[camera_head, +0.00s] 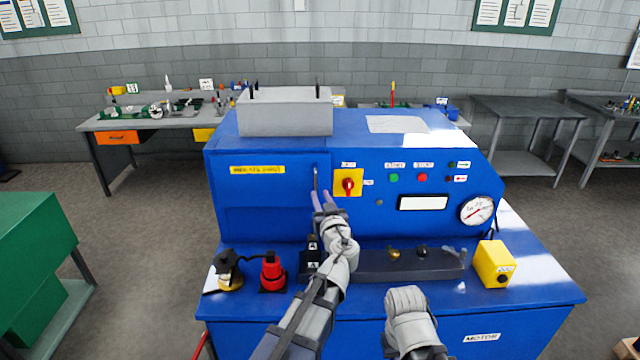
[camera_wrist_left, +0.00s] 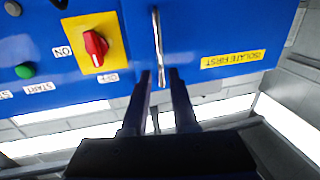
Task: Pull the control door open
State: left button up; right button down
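The control door (camera_head: 262,200) is a blue panel on the left front of the machine, with a yellow label; it looks closed, flush with the cabinet. Its vertical metal handle (camera_head: 316,177) is near its right edge. In the left wrist view the handle (camera_wrist_left: 158,45) runs down between the two dark fingers. My left gripper (camera_head: 322,196) is at the handle's lower end, its fingers apart on either side, with gaps visible. My right arm shows at the bottom, but its gripper is not visible.
Just right of the handle is a red rotary switch (camera_head: 348,184) on a yellow plate. Below stand a red fitting (camera_head: 272,270), a dark fitting (camera_head: 229,268) and a yellow box (camera_head: 494,263). A grey box (camera_head: 285,112) sits on top.

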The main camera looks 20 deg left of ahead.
aim_at(316, 186)
pick_arm(q)
jog(key=x, duration=0.7)
jog(key=shift+w, duration=0.2)
jog(key=shift+a, duration=0.1)
jog(key=shift+s, duration=0.1)
jog(key=shift+c, duration=0.3)
grip_shut()
dwell(0.6)
